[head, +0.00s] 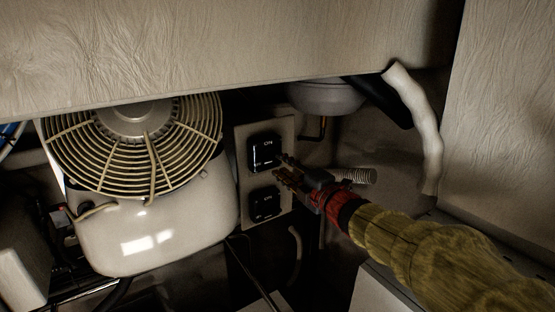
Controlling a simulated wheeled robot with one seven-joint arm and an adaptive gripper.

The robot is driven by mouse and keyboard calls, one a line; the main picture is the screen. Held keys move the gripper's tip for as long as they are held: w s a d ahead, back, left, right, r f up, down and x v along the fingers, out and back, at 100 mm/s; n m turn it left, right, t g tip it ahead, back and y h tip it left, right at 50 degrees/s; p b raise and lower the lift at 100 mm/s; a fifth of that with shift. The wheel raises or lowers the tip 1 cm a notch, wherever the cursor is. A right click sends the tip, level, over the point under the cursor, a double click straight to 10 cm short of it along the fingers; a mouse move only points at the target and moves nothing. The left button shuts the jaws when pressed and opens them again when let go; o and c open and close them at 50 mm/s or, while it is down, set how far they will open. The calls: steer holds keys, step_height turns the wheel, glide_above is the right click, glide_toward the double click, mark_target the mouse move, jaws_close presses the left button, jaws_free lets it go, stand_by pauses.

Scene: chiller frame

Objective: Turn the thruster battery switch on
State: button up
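Two black switches marked ON sit one above the other on a pale upright panel (241,185) in the middle of the head view. The upper switch (262,152) and the lower switch (264,202) both face me. I cannot tell from the markings which is the thruster battery switch, or how each is set. My gripper (279,168) comes in from the right, with its fingertips in front of the panel between the two switches. Its fingers look slightly apart with nothing between them. I cannot tell whether they touch a switch.
A white unit (150,232) with a round fan grille (118,150) stands left of the panel. A pale overhang (200,50) spans the top. A white hose (421,125), a corrugated tube (352,175) and a grey bowl-shaped part (327,96) lie to the right.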

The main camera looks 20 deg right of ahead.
mark_target(275, 161)
steer(key=shift+x, duration=1.65)
steer(key=shift+c, duration=0.7)
jaws_close()
